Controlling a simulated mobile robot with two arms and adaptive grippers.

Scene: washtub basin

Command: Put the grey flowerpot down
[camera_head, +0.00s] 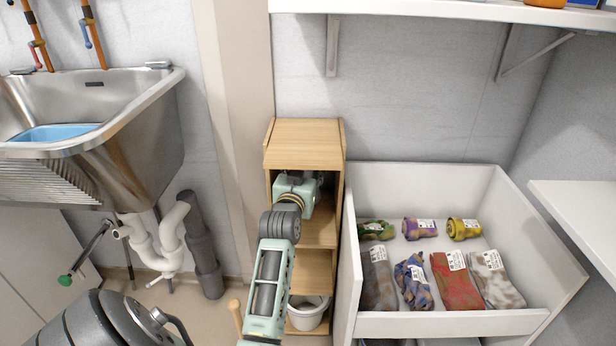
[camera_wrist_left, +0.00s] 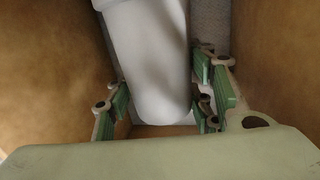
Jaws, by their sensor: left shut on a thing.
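The grey flowerpot (camera_wrist_left: 148,60) shows in the left wrist view as a smooth pale grey tapered body between the green-padded fingers. My left gripper (camera_wrist_left: 164,112) is shut on it, with finger pads at its left and right sides. In the head view my left gripper (camera_head: 300,190) reaches into the upper compartment of the narrow wooden shelf (camera_head: 305,143). The fingers and the flowerpot are hidden there. Wooden side walls stand close on both sides in the wrist view. I cannot tell whether the pot touches the shelf board. My right gripper is not in view.
A white pot (camera_head: 308,318) stands at the bottom of the wooden shelf. A white open bin (camera_head: 455,323) with rolled and folded patterned cloths is close on the right. A metal sink (camera_head: 150,120) with pipes is on the left. A white wall shelf (camera_head: 440,12) hangs above.

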